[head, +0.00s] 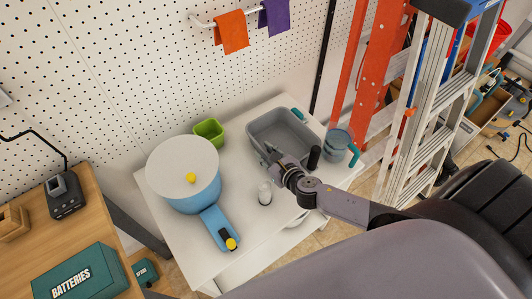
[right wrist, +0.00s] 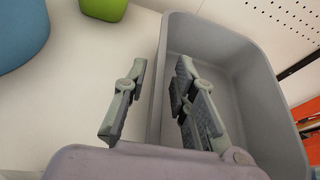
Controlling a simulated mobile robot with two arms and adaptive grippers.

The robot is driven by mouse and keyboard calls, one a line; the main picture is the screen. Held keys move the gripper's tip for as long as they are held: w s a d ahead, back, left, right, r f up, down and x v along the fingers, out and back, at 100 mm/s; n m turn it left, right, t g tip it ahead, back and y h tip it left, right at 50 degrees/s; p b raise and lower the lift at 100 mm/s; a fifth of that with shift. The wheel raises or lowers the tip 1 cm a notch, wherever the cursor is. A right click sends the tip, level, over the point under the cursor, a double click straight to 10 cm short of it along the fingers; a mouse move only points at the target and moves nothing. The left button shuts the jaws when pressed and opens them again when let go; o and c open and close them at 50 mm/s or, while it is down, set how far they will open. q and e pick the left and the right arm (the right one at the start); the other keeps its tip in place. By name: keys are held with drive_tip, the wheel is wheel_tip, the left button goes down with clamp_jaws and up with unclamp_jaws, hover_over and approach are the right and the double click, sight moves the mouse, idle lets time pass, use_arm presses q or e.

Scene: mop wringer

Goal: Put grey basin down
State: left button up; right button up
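The grey basin (head: 283,127) stands on the white table (head: 255,237) near the wall, and it also fills the right side of the right wrist view (right wrist: 235,62). My right gripper (head: 270,155) is at the basin's near side. In the right wrist view the right gripper (right wrist: 160,80) is open. One finger is outside the basin's wall and the other is over its inside, with gaps between the fingers and the wall. The basin looks level and empty. The head view does not show its underside. My left gripper is not in view.
A blue pot with a white lid (head: 182,165) and a green container (head: 209,131) stand to the left. A small bottle (head: 265,192) is in front. A stepladder (head: 433,95) is at the right.

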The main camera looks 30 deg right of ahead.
drive_tip(key=shift+r, duration=0.3)
drive_tip(key=v, duration=1.2)
drive_tip(key=shift+b, duration=0.3)
drive_tip(key=shift+f, duration=0.1)
